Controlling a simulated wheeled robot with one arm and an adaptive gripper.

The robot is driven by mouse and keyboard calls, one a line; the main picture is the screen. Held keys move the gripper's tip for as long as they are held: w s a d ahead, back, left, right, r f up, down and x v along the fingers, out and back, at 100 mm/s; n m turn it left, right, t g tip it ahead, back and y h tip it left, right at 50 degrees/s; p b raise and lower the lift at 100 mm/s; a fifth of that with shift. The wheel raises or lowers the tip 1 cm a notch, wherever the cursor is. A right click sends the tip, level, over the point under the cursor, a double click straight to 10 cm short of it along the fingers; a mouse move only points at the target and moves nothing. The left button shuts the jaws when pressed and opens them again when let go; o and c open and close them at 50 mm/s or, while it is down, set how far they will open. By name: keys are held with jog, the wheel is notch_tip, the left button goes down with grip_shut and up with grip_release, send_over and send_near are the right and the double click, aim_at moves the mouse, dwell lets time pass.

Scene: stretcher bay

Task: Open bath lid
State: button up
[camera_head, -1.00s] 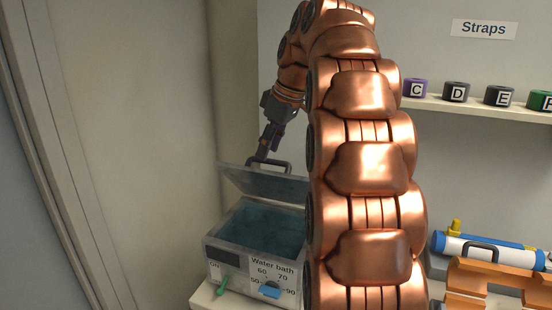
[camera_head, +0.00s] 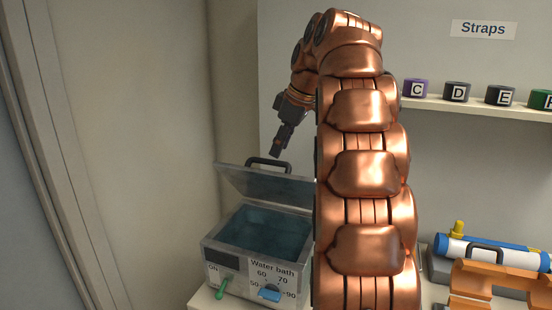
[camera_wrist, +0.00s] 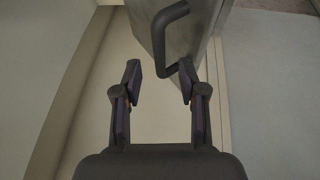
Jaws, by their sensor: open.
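The water bath (camera_head: 225,262) is a grey box at the lower left in the head view. Its lid (camera_head: 262,184) is raised and tilted up at the back, and blue water shows inside. The dark lid handle (camera_head: 268,163) is on the lid's upper edge. My gripper (camera_head: 275,152) is open and empty, just above and right of the handle in the head view. In the wrist view my gripper (camera_wrist: 160,82) has its fingers apart, with the handle (camera_wrist: 162,38) beyond them and the lid (camera_wrist: 190,28) at the top. The handle is not between the fingertips.
A green lever (camera_head: 222,287) and a blue dial (camera_head: 269,292) are on the bath's front. A shelf (camera_head: 455,104) with lettered strap rolls is on the right. A blue-and-white cylinder (camera_head: 490,250) and orange parts (camera_head: 500,280) lie at lower right. My arm hides the middle.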

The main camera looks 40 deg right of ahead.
aim_at(276, 162)
jog(key=shift+p+x, duration=0.45)
jog(key=shift+x, duration=1.5)
grip_shut()
